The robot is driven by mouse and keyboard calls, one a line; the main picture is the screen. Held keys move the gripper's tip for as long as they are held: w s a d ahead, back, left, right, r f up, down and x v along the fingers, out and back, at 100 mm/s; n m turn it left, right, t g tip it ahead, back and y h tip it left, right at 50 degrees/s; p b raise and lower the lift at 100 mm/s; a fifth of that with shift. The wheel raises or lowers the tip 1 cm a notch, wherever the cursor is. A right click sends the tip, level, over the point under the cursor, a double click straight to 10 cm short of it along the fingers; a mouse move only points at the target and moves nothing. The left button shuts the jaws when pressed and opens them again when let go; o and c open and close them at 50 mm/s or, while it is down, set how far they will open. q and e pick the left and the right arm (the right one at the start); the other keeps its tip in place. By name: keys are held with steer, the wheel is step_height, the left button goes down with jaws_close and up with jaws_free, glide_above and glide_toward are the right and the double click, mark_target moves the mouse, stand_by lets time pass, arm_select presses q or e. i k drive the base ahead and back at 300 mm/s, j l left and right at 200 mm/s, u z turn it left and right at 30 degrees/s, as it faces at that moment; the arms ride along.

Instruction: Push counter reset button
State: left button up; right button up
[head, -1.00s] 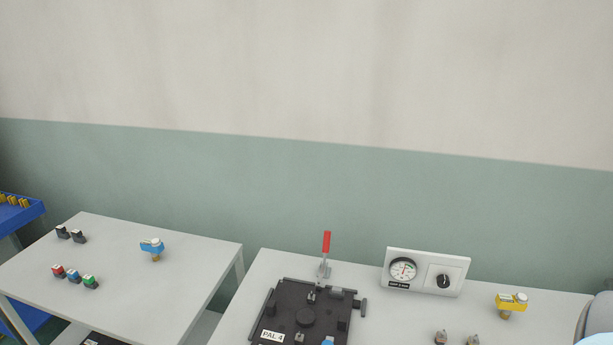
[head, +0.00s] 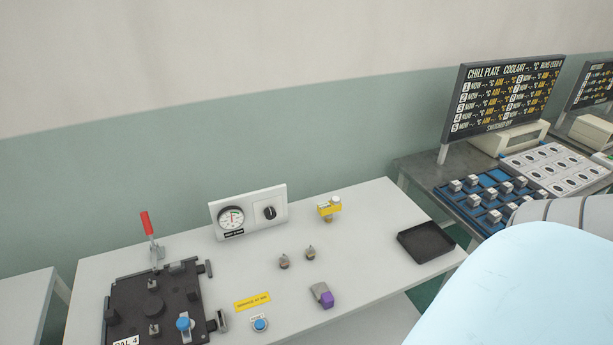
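A round blue push button (head: 260,325) with a small label above it sits near the front of the white table (head: 360,222). The label is too small to read surely, so I cannot confirm it is the counter reset button. A yellow label (head: 252,302) lies just behind it. Neither of my grippers is in view. A large pale blue rounded form, likely part of my arm, covers the lower right.
Left of the button is the black PAL 4 fixture (head: 130,298) with a red-handled clamp (head: 147,223). A gauge panel (head: 249,212) stands behind. A purple-and-grey piece (head: 322,296), two small fittings, a yellow valve (head: 329,207) and an empty black tray (head: 426,242) are rightward.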

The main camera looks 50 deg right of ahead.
mark_target(259, 324)
steer(key=z, duration=0.95)
